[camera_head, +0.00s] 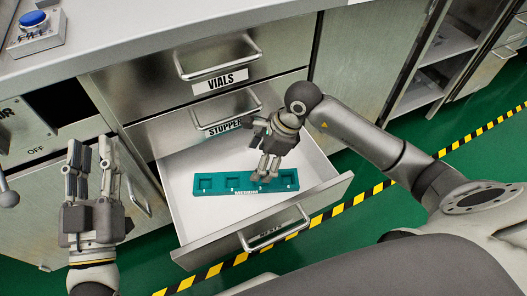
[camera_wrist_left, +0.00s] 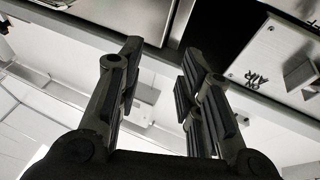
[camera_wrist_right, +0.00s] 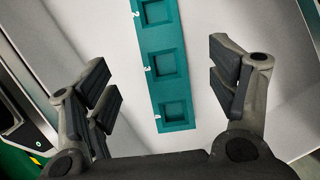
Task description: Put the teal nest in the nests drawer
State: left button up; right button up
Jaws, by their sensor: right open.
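The teal nest (camera_head: 218,183) is a flat bar with several square pockets. It lies inside the open nests drawer (camera_head: 190,225), across the drawer's white floor. My right gripper (camera_head: 262,178) is open above the nest's right part and hides some of it. In the right wrist view the nest (camera_wrist_right: 162,65) shows between the spread, empty fingers (camera_wrist_right: 165,90), apart from both. My left gripper (camera_head: 88,150) is raised at the left, away from the drawer. Its fingers (camera_wrist_left: 155,75) are apart with nothing between them.
Above the open drawer are the shut stoppers drawer (camera_head: 170,135) and vials drawer (camera_head: 150,85). A blue button box (camera_head: 35,35) stands on the counter at the upper left. Yellow and black tape (camera_head: 350,200) crosses the green floor at the right.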

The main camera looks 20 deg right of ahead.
jog(key=s+a+r+m+g+y, duration=0.1)
jog(key=s+a+r+y, duration=0.25)
jog(key=a, duration=0.35)
jog(key=s+a+r+y, duration=0.3)
jog(key=a+r+y, duration=0.1)
jog(key=a, duration=0.3)
jog(key=s+a+r+m+t+y, duration=0.2)
jog(key=a+r+m+y, duration=0.2)
jog(key=r+m+y, duration=0.75)
jog(key=w+d+r+m+t+h, duration=0.4)
jog(key=d+r+m+t, duration=0.2)
jog(key=r+m+t, duration=0.6)
pick_arm(q)
jog(key=shift+w+a+f+g, duration=0.1)
jog(key=shift+w+f+g, duration=0.1)
jog(key=shift+f+g, duration=0.7)
pick_arm(e)
jog(key=w+d+f+m+t+h, duration=0.1)
jog(key=d+f+m+t+h, duration=0.1)
jog(key=d+f+m+h, duration=0.2)
jog(key=w+d+f+m+t+h, duration=0.1)
jog(key=d+f+m+t+h, duration=0.2)
jog(key=m, duration=1.5)
notch_tip(320, 180, down, 4)
jog(key=d+h, duration=0.1)
jog(key=h, duration=0.6)
jog(key=shift+w+m, duration=0.35)
